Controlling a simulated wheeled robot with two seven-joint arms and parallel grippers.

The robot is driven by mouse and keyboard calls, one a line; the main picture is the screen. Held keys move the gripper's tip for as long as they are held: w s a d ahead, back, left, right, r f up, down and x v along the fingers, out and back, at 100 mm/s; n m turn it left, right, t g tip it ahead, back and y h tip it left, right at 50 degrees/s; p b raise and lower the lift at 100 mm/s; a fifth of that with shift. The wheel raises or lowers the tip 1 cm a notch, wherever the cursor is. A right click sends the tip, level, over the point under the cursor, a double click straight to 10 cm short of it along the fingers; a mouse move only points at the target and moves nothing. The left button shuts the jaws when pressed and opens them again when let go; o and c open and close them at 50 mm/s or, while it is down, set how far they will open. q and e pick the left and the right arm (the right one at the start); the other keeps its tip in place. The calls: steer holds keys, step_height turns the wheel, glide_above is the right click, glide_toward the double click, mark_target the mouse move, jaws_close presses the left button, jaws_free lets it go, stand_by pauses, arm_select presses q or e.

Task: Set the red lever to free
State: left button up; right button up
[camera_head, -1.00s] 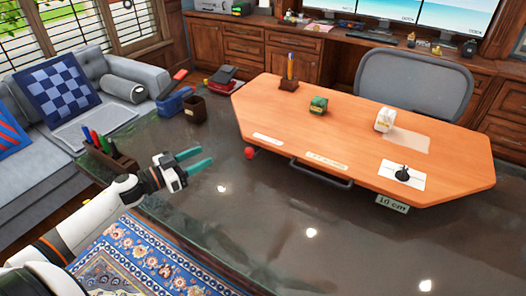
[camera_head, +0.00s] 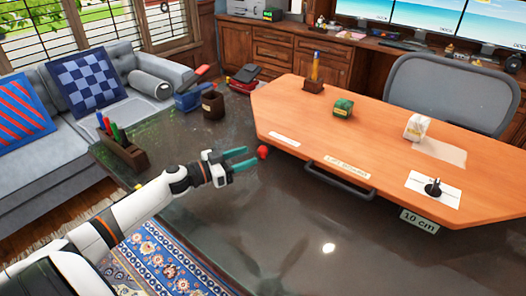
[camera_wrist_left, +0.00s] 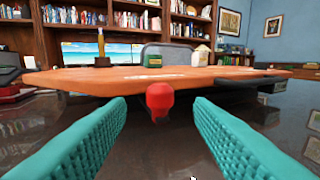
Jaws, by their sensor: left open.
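The red lever's round knob (camera_head: 263,152) sticks out below the left front edge of the orange wooden board (camera_head: 375,150). My left gripper (camera_head: 242,159) is open, its teal fingers pointing at the knob from the left. In the left wrist view the red knob (camera_wrist_left: 160,97) stands centred beyond and between the two open fingertips (camera_wrist_left: 160,103), apart from both. The lever's shaft is mostly hidden behind the knob. No position mark for the lever can be read. My right gripper is not in view.
A dark handle bar (camera_head: 338,184) juts from the board's front edge, right of the knob. A "10 cm" tag (camera_head: 419,221) hangs further right. A pen holder (camera_head: 122,152) and dark cup (camera_head: 213,103) stand left on the glossy dark tabletop (camera_head: 300,225), which is clear in front.

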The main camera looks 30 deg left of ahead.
mark_target(259, 152)
arm_select(q)
steer(key=x, duration=0.6)
steer(key=shift+w+d, duration=0.15)
steer(key=shift+w, duration=0.1)
jaws_close()
